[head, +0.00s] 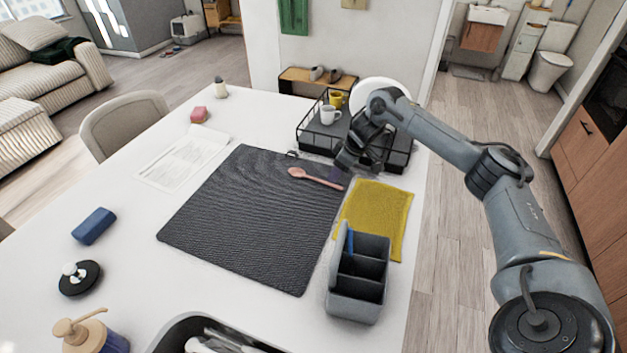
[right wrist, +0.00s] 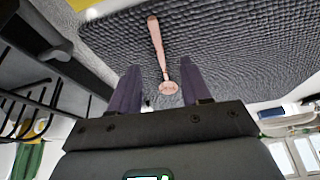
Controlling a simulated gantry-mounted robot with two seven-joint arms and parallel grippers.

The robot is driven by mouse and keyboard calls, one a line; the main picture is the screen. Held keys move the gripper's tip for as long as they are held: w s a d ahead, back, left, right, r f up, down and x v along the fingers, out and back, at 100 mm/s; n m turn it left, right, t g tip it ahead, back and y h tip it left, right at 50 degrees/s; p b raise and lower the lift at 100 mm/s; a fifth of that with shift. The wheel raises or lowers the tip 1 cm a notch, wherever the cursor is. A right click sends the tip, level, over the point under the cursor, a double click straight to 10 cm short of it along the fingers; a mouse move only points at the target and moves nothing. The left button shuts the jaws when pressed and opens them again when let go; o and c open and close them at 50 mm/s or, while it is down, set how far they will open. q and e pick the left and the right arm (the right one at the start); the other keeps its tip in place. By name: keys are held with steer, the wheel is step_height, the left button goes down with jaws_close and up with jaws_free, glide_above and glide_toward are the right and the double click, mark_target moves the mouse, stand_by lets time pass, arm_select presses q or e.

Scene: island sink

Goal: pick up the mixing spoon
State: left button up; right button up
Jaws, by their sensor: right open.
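The pink-brown mixing spoon (head: 318,179) lies flat on the dark ribbed mat (head: 235,225), near the mat's far right part. Its round end points left and its handle points right in the head view. My right gripper (head: 338,172) is low beside the handle end, close to the dish rack. In the right wrist view the spoon (right wrist: 158,48) shows between and beyond the two open fingers (right wrist: 160,84), apart from both. My left gripper is out of view.
A black wire dish rack (head: 314,138) with a white mug (head: 330,114) stands just behind the gripper. A yellow cloth (head: 378,212) and a grey caddy (head: 357,300) lie to the right of the mat. The mat's left and front parts are clear.

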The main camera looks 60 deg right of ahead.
mark_target(334, 184)
steer(key=x, duration=0.2)
steer(key=s+b+x, duration=0.1)
steer(key=x, duration=0.1)
steer(key=shift+w+f, duration=0.1)
steer(key=shift+f, duration=0.25)
steer(key=shift+w+f, duration=0.2)
steer(key=shift+f, duration=0.15)
steer(key=shift+d, duration=0.1)
jaws_close()
